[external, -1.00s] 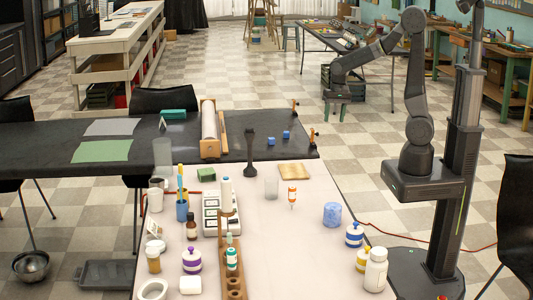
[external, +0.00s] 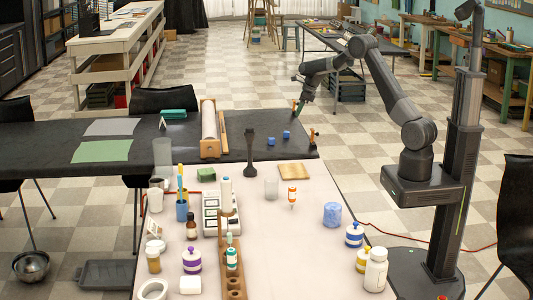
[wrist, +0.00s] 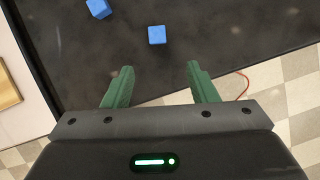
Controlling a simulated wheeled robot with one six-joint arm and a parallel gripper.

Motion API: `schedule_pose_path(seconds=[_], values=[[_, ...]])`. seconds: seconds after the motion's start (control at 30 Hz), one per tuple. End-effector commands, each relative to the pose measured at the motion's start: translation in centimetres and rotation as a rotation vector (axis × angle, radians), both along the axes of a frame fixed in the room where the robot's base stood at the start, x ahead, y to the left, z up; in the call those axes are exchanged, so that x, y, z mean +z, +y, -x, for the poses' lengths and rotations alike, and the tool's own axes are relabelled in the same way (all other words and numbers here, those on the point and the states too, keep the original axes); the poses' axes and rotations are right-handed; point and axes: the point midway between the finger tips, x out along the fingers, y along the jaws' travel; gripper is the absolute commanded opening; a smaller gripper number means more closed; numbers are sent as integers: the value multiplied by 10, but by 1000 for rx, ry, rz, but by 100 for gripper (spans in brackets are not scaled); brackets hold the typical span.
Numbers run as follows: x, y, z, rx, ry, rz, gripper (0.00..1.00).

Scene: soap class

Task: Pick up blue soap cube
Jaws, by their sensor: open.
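Two small blue cubes lie on the black table. The nearer one to my gripper is the right cube (external: 286,134) in the external view; it shows in the wrist view (wrist: 157,35) just beyond and between my fingertips. The other blue cube (external: 271,141) lies to its left and shows at the top left of the wrist view (wrist: 98,8). My gripper (external: 298,107) is above the table's right end, with its green fingers (wrist: 160,72) apart and nothing between them. Neither cube is touched. Which of the two is soap cannot be told.
A dark stand (external: 250,150) rises left of the cubes. Wooden clamps stand on the right edge (external: 312,137) of the black table (external: 262,122). A wooden board (external: 294,172) lies on the pale table in front. The black surface around the cubes is clear.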

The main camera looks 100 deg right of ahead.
Motion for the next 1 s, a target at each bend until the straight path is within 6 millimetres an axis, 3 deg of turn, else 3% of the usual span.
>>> schedule_pose_path(seconds=[0.3,1.0], values=[[-55,-4,-23,5,2,0,53],[-113,-11,-54,7,1,1,53]])
